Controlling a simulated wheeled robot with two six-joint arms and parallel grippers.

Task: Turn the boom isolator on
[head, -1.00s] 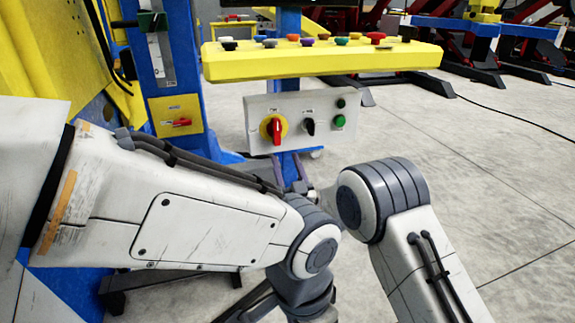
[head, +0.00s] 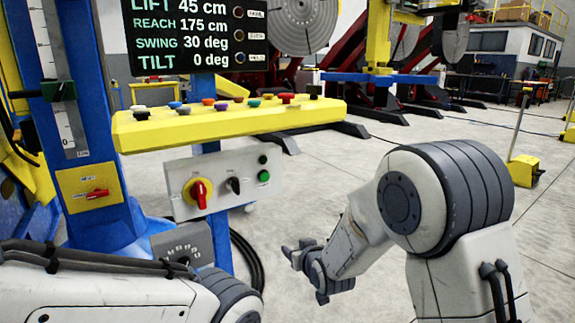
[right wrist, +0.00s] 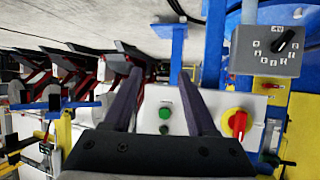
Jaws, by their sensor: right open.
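A yellow plate (head: 88,190) on the blue column carries a red handle (head: 96,193) lying roughly level. A light grey panel (head: 222,163) has a red rotary switch on a yellow disc (head: 199,193), its handle upright, plus a black knob (head: 233,185). Labels are too small to read, so I cannot tell which one is the boom isolator. My right gripper (head: 301,247) is open and empty, right of and below the panel. In the right wrist view its fingers (right wrist: 160,75) point toward the panel, with the red switch (right wrist: 238,124) to their right. My left gripper is out of view.
A yellow button console (head: 230,122) sits above the panel, under a display (head: 187,35) reading lift, reach, swing and tilt. A grey selector box (head: 185,245) is below the panel. Black cable (head: 247,260) hangs beside it.

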